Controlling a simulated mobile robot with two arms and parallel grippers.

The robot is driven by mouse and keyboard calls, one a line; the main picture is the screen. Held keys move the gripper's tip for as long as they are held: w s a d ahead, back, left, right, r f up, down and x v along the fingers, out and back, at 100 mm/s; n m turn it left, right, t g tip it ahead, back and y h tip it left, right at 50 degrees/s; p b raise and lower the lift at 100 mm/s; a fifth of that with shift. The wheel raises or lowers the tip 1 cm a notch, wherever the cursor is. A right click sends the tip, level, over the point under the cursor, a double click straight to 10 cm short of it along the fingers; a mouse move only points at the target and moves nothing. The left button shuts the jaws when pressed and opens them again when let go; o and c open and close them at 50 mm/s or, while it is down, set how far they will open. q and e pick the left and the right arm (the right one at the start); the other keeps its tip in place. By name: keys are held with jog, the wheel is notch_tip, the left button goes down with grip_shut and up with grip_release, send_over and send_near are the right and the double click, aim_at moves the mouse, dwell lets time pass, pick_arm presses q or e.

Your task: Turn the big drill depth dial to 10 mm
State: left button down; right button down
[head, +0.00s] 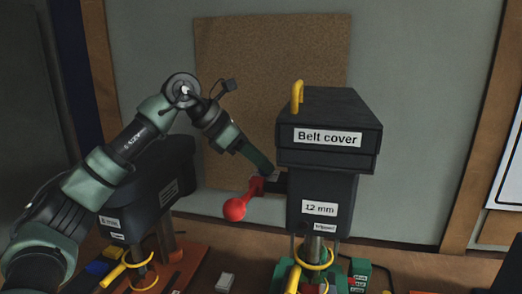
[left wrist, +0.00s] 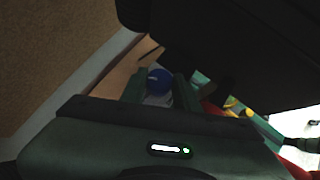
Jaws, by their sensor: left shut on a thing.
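The big drill (head: 325,195) stands right of centre in the head view. It has a "Belt cover" label on top and a "12 mm" label (head: 319,208) on its front. A red lever with a ball (head: 235,208) sticks out on its left side. My left gripper (head: 267,174) is at that side, just above the lever's hub. In the left wrist view a round blue and white part, seemingly the depth dial (left wrist: 158,77), sits between the green fingers (left wrist: 157,88). The gripper is shut on it. The dial's markings cannot be read. My right gripper is not in view.
A smaller dark drill (head: 150,180) stands at the left, behind my left arm. A yellow handle (head: 297,96) rises from the belt cover. A brown board (head: 240,75) hangs on the wall behind. A small grey block (head: 225,282) lies on the bench between the drills.

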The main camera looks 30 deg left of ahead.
pick_arm(q)
jog(key=m+g+p, duration=0.2)
jog(key=p, duration=0.1)
jog(key=m+g+h+p, duration=0.1)
jog(key=m+p, duration=0.2)
jog(key=p, duration=0.1)
jog(key=w+m+g+h+p, duration=0.1)
jog(key=m+g+p, duration=0.1)
jog(key=m+p, duration=0.1)
jog(key=shift+a+r+g+p, duration=0.1)
jog(key=shift+r+g+p, duration=0.2)
jog(key=shift+r, duration=0.1)
jog(key=shift+f+m+g+p, duration=0.3)
jog(key=shift+m+g+p, duration=0.5)
jog(key=shift+m+p, duration=0.35)
jog(key=shift+f, duration=0.1)
jog(key=c, duration=1.1)
grip_release()
jog(key=shift+o, duration=0.2)
